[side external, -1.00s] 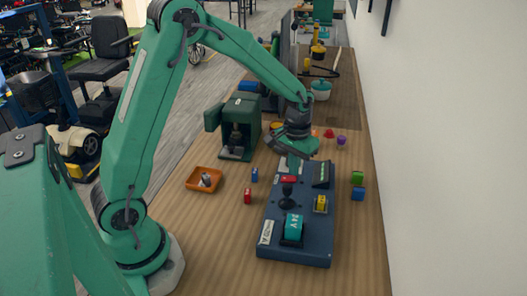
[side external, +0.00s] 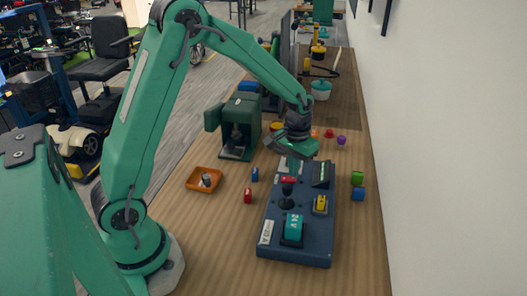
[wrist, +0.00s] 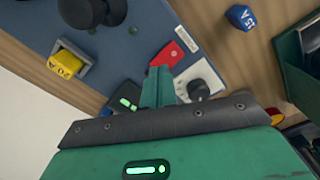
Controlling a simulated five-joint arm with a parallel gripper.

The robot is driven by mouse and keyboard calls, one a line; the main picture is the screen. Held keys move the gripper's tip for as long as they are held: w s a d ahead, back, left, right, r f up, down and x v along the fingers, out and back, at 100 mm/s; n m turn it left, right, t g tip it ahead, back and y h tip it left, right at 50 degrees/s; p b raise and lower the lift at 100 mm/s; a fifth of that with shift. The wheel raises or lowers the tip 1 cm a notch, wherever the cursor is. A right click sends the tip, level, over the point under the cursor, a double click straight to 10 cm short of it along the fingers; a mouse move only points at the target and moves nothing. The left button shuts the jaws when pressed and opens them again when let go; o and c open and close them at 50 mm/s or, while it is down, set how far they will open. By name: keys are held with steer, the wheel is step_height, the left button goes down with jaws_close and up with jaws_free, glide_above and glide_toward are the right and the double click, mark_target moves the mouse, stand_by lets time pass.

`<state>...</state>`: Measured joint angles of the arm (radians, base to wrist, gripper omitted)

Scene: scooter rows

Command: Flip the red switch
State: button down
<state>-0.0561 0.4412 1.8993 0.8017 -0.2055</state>
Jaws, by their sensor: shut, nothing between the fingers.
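The red switch (side external: 288,180) sits near the far left part of a dark blue control panel (side external: 275,240) on the wooden table. In the wrist view the red switch (wrist: 169,54) is just beyond my fingertips, beside a white label. My gripper (side external: 292,163) is over the far end of the panel, pointing down. In the wrist view my gripper (wrist: 159,72) has its green fingers together and empty. The tips look very near the switch's edge; I cannot tell whether they touch it.
The panel also bears a black joystick (side external: 287,192), a yellow switch (side external: 320,204), a teal rocker (side external: 293,228) and a round knob (wrist: 198,88). An orange tray (side external: 192,186), a red block (side external: 248,195) and a green machine (side external: 240,135) stand to the left. Green (side external: 357,178) and blue (side external: 358,194) cubes lie right.

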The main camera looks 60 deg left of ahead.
mark_target(292, 180)
steer(key=shift+f, duration=0.7)
stand_by(0.6)
steer(key=shift+r, duration=3.55)
steer(key=s+d+r+m+t, duration=0.1)
steer(key=s+r+t, duration=0.1)
steer(key=s+r, duration=0.4)
steer(key=s+d+r+m+t, duration=0.1)
steer(key=s+r, duration=0.5)
steer(key=s, duration=0.9)
steer(key=shift+d+r+m+t, duration=0.2)
steer(key=shift+m+t, duration=0.3)
steer(key=shift+t, duration=0.8)
